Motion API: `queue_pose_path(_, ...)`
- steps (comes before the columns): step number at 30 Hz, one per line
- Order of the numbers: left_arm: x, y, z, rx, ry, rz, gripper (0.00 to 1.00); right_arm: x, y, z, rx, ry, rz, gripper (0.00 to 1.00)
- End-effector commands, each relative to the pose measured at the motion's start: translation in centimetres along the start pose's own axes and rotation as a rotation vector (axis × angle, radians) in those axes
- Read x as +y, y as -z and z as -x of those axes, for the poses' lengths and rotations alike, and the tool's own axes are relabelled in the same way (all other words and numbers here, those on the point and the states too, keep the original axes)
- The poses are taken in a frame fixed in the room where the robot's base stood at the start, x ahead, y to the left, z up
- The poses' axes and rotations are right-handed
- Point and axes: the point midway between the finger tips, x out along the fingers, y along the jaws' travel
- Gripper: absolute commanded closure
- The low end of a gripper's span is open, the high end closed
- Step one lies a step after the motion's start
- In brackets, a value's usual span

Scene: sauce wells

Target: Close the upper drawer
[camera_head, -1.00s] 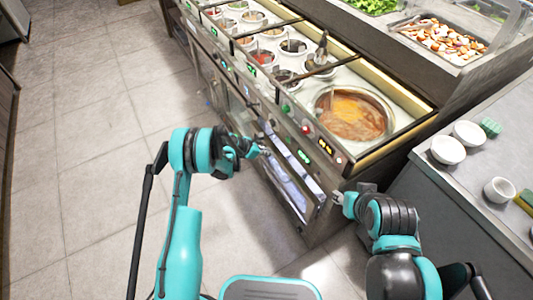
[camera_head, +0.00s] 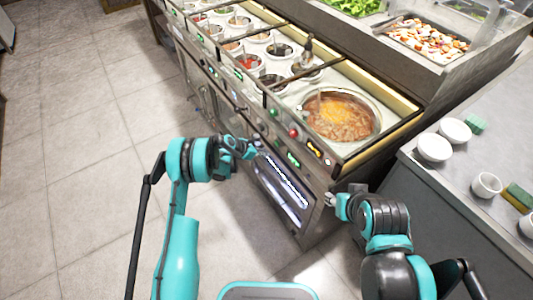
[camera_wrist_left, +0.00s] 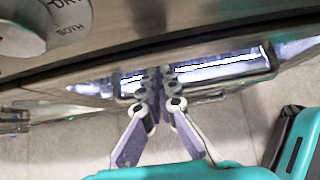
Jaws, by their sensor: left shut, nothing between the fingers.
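The upper drawer (camera_head: 284,181) is in the steel cabinet front below the counter's control panel, with a bright lit strip across it. Its front looks close to flush with the cabinet; a small gap cannot be ruled out. My left gripper (camera_head: 256,147) is at the drawer's upper left, close to the cabinet front. In the left wrist view, the fingers (camera_wrist_left: 158,82) are shut and empty, with the tips at the lit drawer front (camera_wrist_left: 215,68); contact is unclear. My right gripper (camera_head: 331,200) is beside the cabinet's right corner, too small to read its jaws.
The counter above holds a soup pot (camera_head: 342,116) and several sauce wells. Knobs and displays line its front edge; one knob (camera_wrist_left: 30,25) is close to my left wrist. A side counter (camera_head: 440,185) with white bowls is at right. The tiled floor (camera_head: 90,180) at left is clear.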

Motion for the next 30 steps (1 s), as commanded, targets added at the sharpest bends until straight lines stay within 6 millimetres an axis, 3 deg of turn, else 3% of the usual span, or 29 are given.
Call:
queue_pose_path(2, 0.7, 0.8, 0.8, 0.001, -0.002, 0.001, 1.00, 0.0, 0.0, 0.0, 0.000, 0.000, 0.000, 0.60)
queue_pose_path(6, 0.6, 0.4, 4.7, 0.001, -0.001, 0.001, 1.00, 0.0, 1.1, 1.5, 0.000, 0.000, 0.000, 0.60)
queue_pose_path(13, 0.6, 0.6, 9.1, 0.000, -0.001, 0.001, 1.00, 0.0, 2.0, 2.8, 0.000, 0.000, 0.000, 0.60)
queue_pose_path(18, 0.6, 0.7, 10.6, 0.000, 0.000, -0.001, 1.00, 0.0, 2.2, 3.1, 0.000, 0.000, 0.000, 0.60)
queue_pose_path(25, 0.6, 0.7, 10.8, 0.001, 0.000, -0.003, 1.00, 0.0, 2.2, 3.1, 0.000, 0.000, 0.000, 0.60)
queue_pose_path(30, 0.5, -0.9, 12.8, 0.021, -0.015, -0.088, 1.00, 0.0, 2.2, 3.1, 0.000, 0.000, 0.000, 0.60)
